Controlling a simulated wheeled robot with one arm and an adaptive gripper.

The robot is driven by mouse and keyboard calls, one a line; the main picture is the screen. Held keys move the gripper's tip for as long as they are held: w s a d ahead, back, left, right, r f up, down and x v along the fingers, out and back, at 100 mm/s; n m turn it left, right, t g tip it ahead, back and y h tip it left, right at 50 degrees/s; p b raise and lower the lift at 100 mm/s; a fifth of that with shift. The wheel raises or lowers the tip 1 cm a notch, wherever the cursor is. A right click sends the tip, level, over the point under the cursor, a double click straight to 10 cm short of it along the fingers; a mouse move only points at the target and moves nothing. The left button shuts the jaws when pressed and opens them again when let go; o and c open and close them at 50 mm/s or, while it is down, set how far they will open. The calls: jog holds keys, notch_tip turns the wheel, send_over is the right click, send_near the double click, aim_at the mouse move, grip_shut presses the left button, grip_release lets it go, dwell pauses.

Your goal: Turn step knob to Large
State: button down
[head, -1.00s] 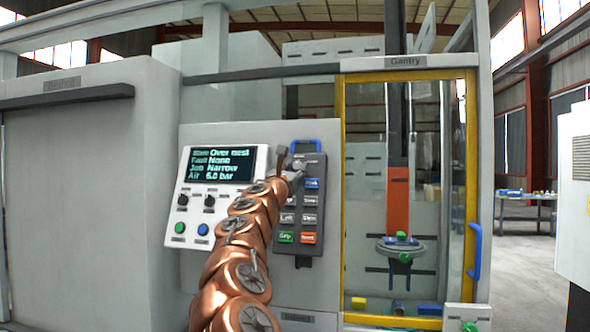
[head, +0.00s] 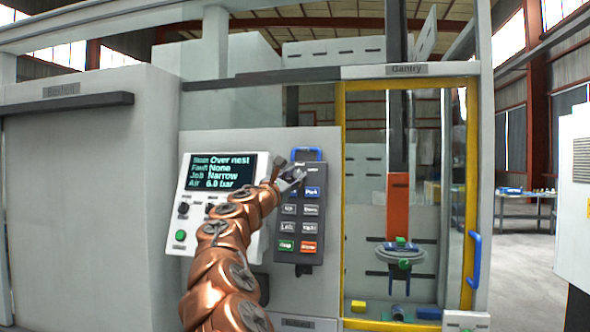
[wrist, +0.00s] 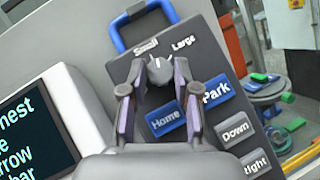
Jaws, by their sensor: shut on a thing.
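The step knob (wrist: 160,70) is a small dark grey knob near the top of the pendant (wrist: 208,57), in the wrist view. The label "Small" (wrist: 146,47) is just above it and "Large" (wrist: 183,44) is to its upper right. My gripper (wrist: 160,82) is shut on the knob, with one finger on each side. In the head view my gripper (head: 292,180) is at the top of the grey pendant (head: 312,230) and hides the knob. I cannot clearly tell which label the knob's pointer faces.
Below the knob are the "Home" (wrist: 166,120) and "Park" (wrist: 215,90) buttons, close to the fingers. A blue handle (wrist: 122,35) tops the pendant. A screen panel (head: 222,167) stands left, reading "Over nest" and "Narrow". A yellow-framed gantry door (head: 470,190) is at right.

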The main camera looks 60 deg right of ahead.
jog(key=m+g+p, duration=0.1)
jog(key=m+g+y+p, duration=0.1)
jog(key=m+p, duration=0.1)
jog(key=r+m+g+p, duration=0.1)
jog(key=m+p, duration=0.1)
jog(key=shift+w+g+y, duration=0.3)
jog(key=shift+w+y, duration=0.1)
jog(key=m+g+y+p, duration=0.1)
jog(key=m+p, duration=0.1)
jog(key=p, duration=0.1)
jog(key=m+g+y+p, duration=0.1)
jog(key=m+p, duration=0.2)
jog(key=shift+y, duration=0.3)
jog(key=shift+f+m+g+y+p, duration=0.2)
jog(key=shift+m+g+y+p, duration=0.25)
jog(key=shift+m+p, duration=0.35)
jog(key=shift+f, duration=0.1)
jog(key=c, duration=0.8)
grip_release()
jog(key=shift+s, duration=0.1)
jog(key=shift+c, duration=0.2)
